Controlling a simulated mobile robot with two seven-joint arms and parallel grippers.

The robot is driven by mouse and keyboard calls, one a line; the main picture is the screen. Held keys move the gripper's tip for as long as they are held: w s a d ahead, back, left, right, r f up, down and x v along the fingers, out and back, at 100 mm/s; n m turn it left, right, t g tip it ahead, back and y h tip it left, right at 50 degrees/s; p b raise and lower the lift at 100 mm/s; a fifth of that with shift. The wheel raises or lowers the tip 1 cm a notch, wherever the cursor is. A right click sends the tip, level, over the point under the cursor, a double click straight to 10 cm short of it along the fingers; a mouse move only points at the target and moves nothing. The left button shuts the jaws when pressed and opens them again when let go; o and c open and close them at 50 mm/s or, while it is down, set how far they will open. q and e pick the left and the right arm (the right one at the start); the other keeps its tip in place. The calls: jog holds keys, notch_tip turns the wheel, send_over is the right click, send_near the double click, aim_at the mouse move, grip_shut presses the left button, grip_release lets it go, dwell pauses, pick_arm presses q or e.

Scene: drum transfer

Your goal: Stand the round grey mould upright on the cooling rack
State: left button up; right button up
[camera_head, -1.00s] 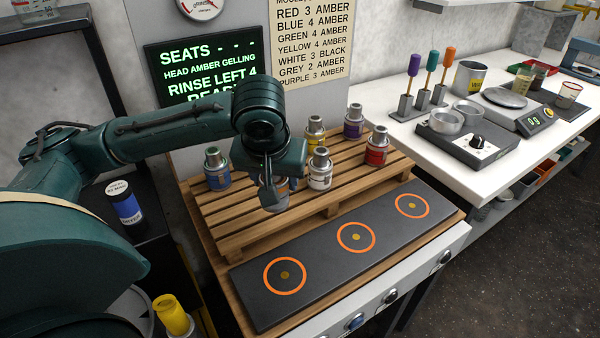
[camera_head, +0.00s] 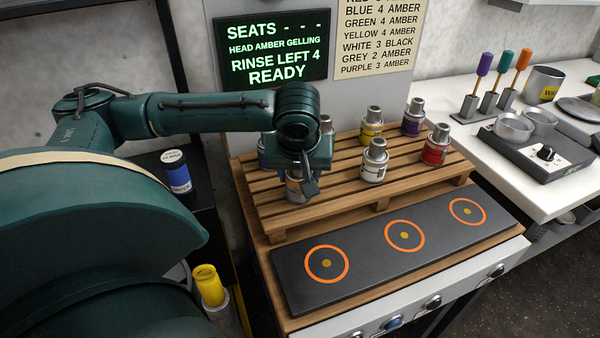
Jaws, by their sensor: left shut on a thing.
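My left gripper (camera_head: 302,176) points down and is shut on a small grey drum (camera_head: 298,191) with an orange mark on its label. The drum is upright at the front left of the slatted wooden pallet (camera_head: 380,193). The gripper hides its top, and I cannot tell whether its base touches the slats. I see no thing that is clearly a round grey mould or a cooling rack. My right gripper is not in view.
Yellow (camera_head: 371,128), purple (camera_head: 412,120), white (camera_head: 374,164) and red (camera_head: 435,149) drums stand on the pallet; others are partly behind my arm. The dark plate (camera_head: 365,250) in front has three empty orange rings. A blue-banded container (camera_head: 177,173) stands on the left.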

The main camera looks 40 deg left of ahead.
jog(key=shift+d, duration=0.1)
pick_arm(q)
jog(key=o, duration=1.2)
jog(key=shift+f, duration=0.1)
jog(key=p+v, duration=0.1)
jog(key=v, duration=1.1)
jog(key=shift+p, duration=0.4)
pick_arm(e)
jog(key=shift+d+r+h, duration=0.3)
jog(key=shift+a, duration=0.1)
